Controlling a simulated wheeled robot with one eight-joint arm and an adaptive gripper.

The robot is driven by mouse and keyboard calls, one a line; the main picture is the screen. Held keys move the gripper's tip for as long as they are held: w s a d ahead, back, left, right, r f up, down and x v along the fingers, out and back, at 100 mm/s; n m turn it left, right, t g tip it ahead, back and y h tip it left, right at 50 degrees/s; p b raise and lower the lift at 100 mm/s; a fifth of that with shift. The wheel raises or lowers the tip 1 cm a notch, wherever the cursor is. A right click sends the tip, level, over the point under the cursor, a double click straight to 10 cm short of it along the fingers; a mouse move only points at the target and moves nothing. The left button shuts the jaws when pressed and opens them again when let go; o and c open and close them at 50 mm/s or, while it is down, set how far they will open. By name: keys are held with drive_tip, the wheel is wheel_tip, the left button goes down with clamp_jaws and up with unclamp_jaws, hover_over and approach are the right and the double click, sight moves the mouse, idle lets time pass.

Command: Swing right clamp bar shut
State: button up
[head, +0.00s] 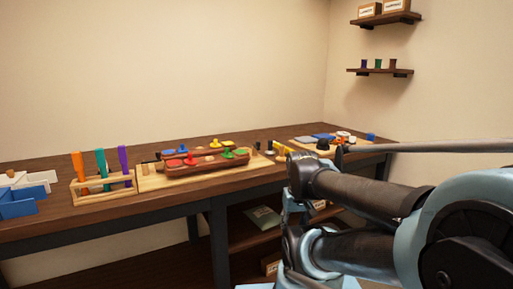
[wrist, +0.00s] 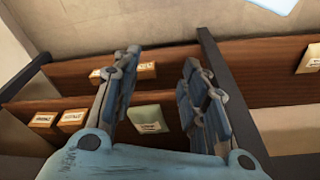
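A long wooden fixture (head: 152,184) lies on the bench in the head view, with reddish-brown bars (head: 206,167) along it. Red, blue, yellow and green knobbed pieces sit on or beside these bars. I cannot tell which part is the right clamp bar or how far open it stands. My gripper (wrist: 161,60) shows in the wrist view with its two fingers well apart and nothing between them. It points at shelves below the bench top, away from the fixture. In the head view I cannot make out its fingers; my arm fills the lower right.
A wooden rack (head: 103,194) with orange, teal and purple handles stands left of the fixture, beside blue bins (head: 22,201). Small parts and a board lie at the bench's right end. Boxes (wrist: 75,120) and a pale green packet (wrist: 147,119) sit on the shelves.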

drive_tip(key=shift+c, duration=0.4)
drive_tip(key=w+a+r+n+g, duration=0.1)
drive_tip(key=w+r+n, duration=0.1)
drive_tip(key=w+r, duration=0.65)
drive_tip(key=w+a+r+n, duration=0.1)
drive_tip(key=w+r+n, duration=0.3)
drive_tip(key=r, duration=0.8)
drive_tip(key=w+a+r+n+g, duration=0.1)
drive_tip(key=w+a+r+n, duration=0.2)
drive_tip(key=w+r, duration=0.65)
drive_tip(key=w+a+r+n, duration=0.2)
drive_tip(key=w+a+r, duration=0.2)
drive_tip(key=w+r, duration=0.55)
drive_tip(key=w+f, duration=0.1)
drive_tip(key=f, duration=1.1)
drive_tip(key=w+f, duration=0.1)
drive_tip(key=f, duration=0.6)
drive_tip(key=shift+w+d, duration=0.2)
drive_tip(key=shift+w, duration=0.1)
clamp_jaws()
